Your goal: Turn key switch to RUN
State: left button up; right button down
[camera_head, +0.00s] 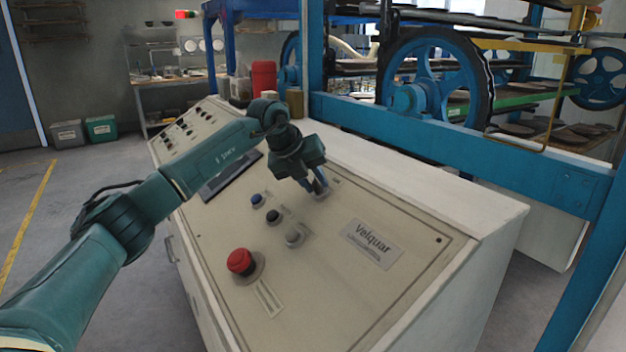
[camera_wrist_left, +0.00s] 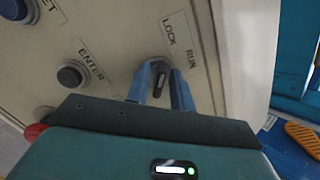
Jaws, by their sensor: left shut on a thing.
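The key switch shows in the left wrist view (camera_wrist_left: 161,82) as a small dark key on a round base, between my left gripper's two blue fingers. The labels LOCK and RUN (camera_wrist_left: 190,60) are printed just beyond it on the panel. My left gripper (camera_head: 319,189) reaches down to the control panel (camera_head: 330,285) and is shut on the key. In the head view the fingers largely hide the key. I cannot tell exactly which label the key points at. My right gripper is not in view.
A red mushroom button (camera_head: 240,261), a blue button (camera_head: 256,200), a black button (camera_head: 273,217) and a grey button (camera_head: 294,237) sit on the panel near the gripper. A blue machine frame (camera_head: 470,150) with a large wheel stands behind the console.

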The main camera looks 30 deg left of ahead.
pick_arm(q)
jog(key=m+p, duration=0.1)
jog(key=m, duration=0.5)
jog(key=shift+r+h+p, duration=0.15)
jog(key=shift+h+p, duration=0.2)
jog(key=shift+h, duration=0.05)
jog(key=m+p, duration=0.1)
jog(key=m, duration=0.4)
jog(key=shift+d, duration=0.15)
jog(key=o, duration=0.7)
jog(key=shift+h, duration=0.3)
jog(key=shift+c, duration=0.2)
jog(key=b+v, duration=0.1)
jog(key=v, duration=1.2)
jog(key=shift+b, duration=0.3)
